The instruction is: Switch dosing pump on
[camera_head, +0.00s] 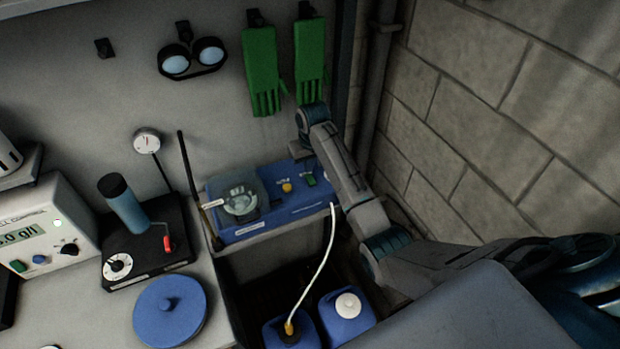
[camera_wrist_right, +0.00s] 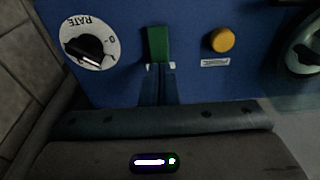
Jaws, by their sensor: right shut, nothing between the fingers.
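The dosing pump (camera_head: 265,228) is a blue box on a ledge against the wall. Its face has a green rocker switch (camera_head: 310,180), a yellow button (camera_head: 286,187) and a round clear pump head (camera_head: 240,201). My right gripper (camera_head: 302,160) points at this face, partly hidden by my arm. In the right wrist view, the shut, empty fingers (camera_wrist_right: 157,72) are at the near end of the green switch (camera_wrist_right: 158,43); I cannot tell whether they touch it. The RATE dial (camera_wrist_right: 89,42) is to the left there. The switch's position is unclear. My left gripper is out of view.
Two blue canisters (camera_head: 345,318) stand below the pump, with a white hose (camera_head: 322,262) running into one. A black stand (camera_head: 150,245), a blue lid (camera_head: 169,308) and a control box (camera_head: 45,232) are to the left. A block wall (camera_head: 480,120) is at right.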

